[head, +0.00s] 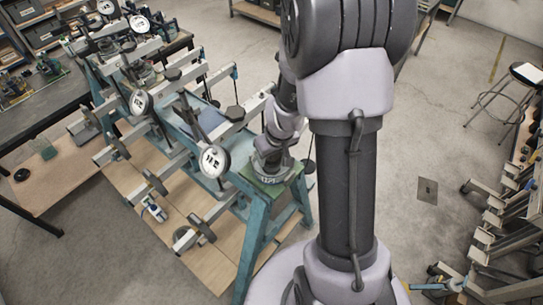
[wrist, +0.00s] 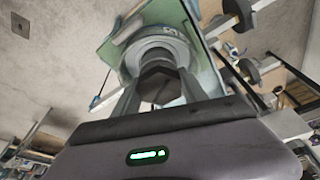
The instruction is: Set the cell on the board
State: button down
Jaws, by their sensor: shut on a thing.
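My gripper (wrist: 160,78) is shut on the cell (wrist: 158,45), a grey round body with a dark faceted part between the fingers. In the head view the cell (head: 268,179) shows below my wrist, with small markings on its side. It is at the green top plate (head: 292,178) of the nearest teal stand; I cannot tell if it touches. The plate also shows behind the cell in the wrist view (wrist: 112,48). Pale wooden boards (head: 75,172) lie low around the stands. My arm hides part of the scene.
Several teal lever frames with grey beams, dark weights and round white dials (head: 214,161) stand in a row at left. A dark bench (head: 40,105) is beyond them. A stool (head: 500,92) and more beams are at right. The concrete floor between is mostly clear.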

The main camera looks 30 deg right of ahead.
jog(key=shift+f, duration=0.1)
jog(key=c, duration=0.6)
grip_release()
